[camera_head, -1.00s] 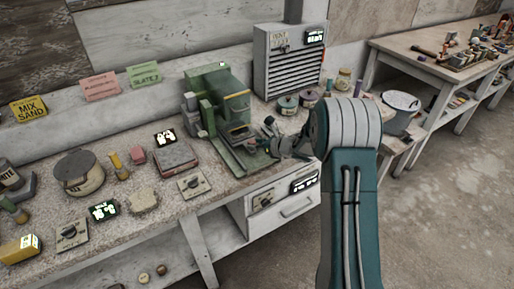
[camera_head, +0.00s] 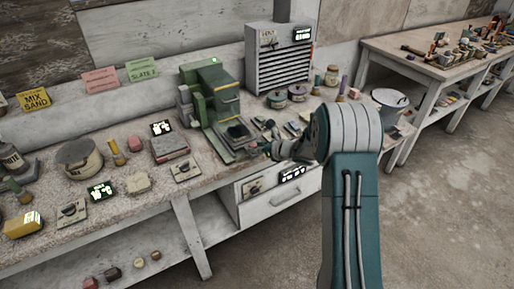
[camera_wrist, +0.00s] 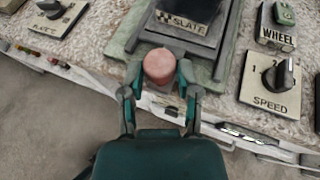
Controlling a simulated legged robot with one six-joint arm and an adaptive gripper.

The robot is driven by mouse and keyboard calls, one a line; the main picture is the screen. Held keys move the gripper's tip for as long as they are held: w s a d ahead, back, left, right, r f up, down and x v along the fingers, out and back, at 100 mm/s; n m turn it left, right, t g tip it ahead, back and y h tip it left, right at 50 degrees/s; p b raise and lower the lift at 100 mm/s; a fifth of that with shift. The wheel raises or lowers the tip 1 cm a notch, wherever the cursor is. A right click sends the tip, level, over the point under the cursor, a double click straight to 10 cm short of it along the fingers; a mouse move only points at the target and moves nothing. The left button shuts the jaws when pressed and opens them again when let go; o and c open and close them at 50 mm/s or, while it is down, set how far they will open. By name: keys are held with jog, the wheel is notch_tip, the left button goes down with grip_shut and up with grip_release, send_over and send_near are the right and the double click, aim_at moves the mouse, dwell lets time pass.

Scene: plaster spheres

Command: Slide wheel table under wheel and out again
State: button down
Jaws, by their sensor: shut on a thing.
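The green grinding machine (camera_head: 213,98) stands on the bench. Its wheel is not clearly visible. Its low green table (camera_wrist: 128,38) shows in the wrist view, bearing a dark plate (camera_wrist: 190,8) with a SLATE label. A round pinkish knob (camera_wrist: 160,64) sits at the table's front edge. My gripper (camera_wrist: 159,74) is shut on this knob, one finger on each side. In the head view my gripper (camera_head: 263,148) is small at the front right of the machine, and its fingertips are hard to make out there.
A SPEED dial (camera_wrist: 275,80) and a WHEEL control (camera_wrist: 278,28) lie right of the table in the wrist view. A grey vented unit (camera_head: 280,60) stands behind. Pots (camera_head: 277,99) stand to its front. A bucket (camera_head: 390,108) is at right.

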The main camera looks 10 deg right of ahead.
jog(key=shift+c, duration=1.7)
grip_release()
jog(key=v, duration=1.2)
